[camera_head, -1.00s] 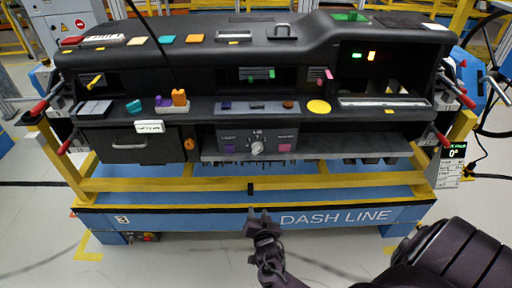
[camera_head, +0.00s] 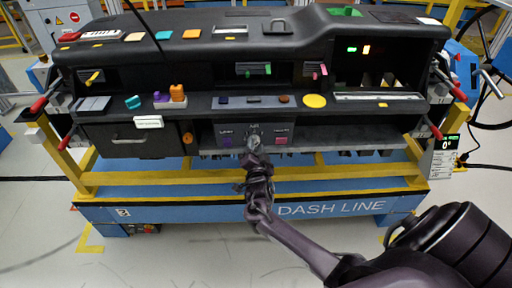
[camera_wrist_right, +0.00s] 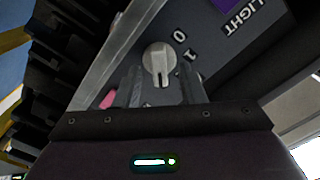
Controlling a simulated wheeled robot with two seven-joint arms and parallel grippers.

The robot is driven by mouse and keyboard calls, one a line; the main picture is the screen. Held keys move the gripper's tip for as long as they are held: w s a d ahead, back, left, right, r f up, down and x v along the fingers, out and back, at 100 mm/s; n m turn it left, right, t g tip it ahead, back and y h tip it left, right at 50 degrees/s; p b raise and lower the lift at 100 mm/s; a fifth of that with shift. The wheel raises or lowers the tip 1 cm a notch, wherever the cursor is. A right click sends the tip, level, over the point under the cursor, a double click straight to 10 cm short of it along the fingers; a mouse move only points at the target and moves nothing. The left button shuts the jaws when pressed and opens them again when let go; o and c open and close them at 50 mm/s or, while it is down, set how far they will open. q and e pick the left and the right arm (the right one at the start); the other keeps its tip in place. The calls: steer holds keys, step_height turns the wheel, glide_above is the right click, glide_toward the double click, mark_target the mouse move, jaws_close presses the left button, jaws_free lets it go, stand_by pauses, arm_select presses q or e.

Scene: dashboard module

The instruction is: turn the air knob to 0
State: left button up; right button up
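The air knob (camera_head: 254,141) is a pale round dial with a raised grip bar, on the dark control panel (camera_head: 233,130) low in the middle of the dashboard. In the right wrist view the knob (camera_wrist_right: 157,60) lies just ahead of and between my right gripper's fingertips (camera_wrist_right: 159,80). Those fingers are apart, and I cannot tell whether either touches the knob. The marks 0 and 1 show upside down at its right side. In the head view my right gripper (camera_head: 255,160) reaches up to the knob from below and partly covers it. My left gripper is not in view.
A purple LIGHT button (camera_head: 227,142) and a pink button (camera_head: 281,141) flank the knob. A yellow frame rail (camera_head: 330,171) runs below. A closed drawer (camera_head: 120,140) is at left. A small display (camera_head: 450,142) at right reads 0°.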

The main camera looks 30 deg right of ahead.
jaws_close()
steer(key=shift+n, duration=0.4)
steer(key=n, duration=0.5)
steer(key=shift+a+n+p, duration=0.1)
steer(key=shift+n+p, duration=0.2)
steer(key=n+p, duration=0.1)
steer(key=n, duration=0.6)
steer(key=n+p, duration=0.1)
steer(key=n, duration=0.5)
steer(key=n+p, duration=0.1)
steer(key=n, duration=0.6)
steer(key=shift+w+a+f+n+p, duration=0.2)
steer(key=shift+a+f+n+p, duration=0.05)
steer(key=shift+a+n+p, duration=0.05)
